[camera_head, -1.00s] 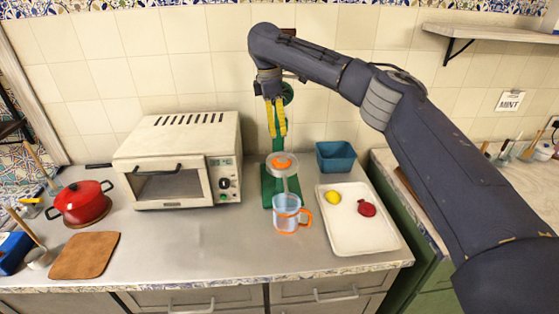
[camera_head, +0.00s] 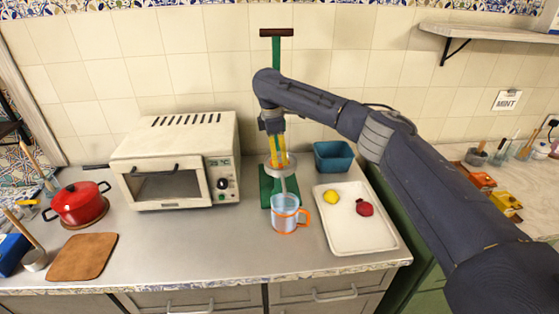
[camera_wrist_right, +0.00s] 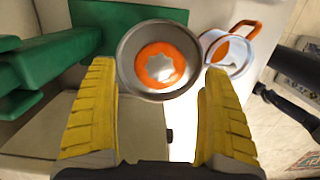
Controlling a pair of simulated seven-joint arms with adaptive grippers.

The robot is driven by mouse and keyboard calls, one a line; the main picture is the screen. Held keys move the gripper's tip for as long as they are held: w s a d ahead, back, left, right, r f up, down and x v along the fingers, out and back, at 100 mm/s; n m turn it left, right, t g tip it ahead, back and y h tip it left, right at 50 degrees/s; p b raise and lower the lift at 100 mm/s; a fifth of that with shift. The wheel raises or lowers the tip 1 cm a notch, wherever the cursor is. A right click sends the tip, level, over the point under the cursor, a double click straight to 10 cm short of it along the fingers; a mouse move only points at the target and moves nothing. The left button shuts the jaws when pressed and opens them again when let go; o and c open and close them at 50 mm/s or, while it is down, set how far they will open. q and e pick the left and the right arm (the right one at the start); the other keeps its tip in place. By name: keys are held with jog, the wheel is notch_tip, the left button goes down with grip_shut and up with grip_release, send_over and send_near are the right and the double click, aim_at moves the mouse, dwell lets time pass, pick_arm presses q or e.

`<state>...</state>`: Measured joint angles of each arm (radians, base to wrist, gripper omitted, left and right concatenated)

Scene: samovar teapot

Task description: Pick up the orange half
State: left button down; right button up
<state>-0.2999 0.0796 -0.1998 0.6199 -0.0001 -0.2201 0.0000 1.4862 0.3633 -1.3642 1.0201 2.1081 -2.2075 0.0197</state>
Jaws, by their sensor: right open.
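The orange half (camera_wrist_right: 148,72) sits inside the round metal bowl (camera_wrist_right: 125,62) of the green juicer. In the right wrist view it shows as an orange ring with a pale star-shaped middle. My right gripper (camera_head: 278,160) is at the juicer bowl, pointing down, with its yellow fingers open. In the right wrist view the fingers (camera_wrist_right: 158,74) lie to either side of the bowl's lower part, with nothing held between them. In the head view the fingers mostly hide the orange half. My left gripper is not in view.
The juicer's green post and brown lever (camera_head: 276,32) rise behind my right wrist. A clear mug (camera_head: 285,216) stands in front. A white oven (camera_head: 180,160) is left, a blue bin (camera_head: 334,157) and white tray (camera_head: 350,236) with a lemon (camera_head: 331,197) and red fruit (camera_head: 364,207) right.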

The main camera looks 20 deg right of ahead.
jog(key=shift+d+f, duration=0.15)
jog(key=shift+f, duration=0.8)
jog(key=c, duration=1.3)
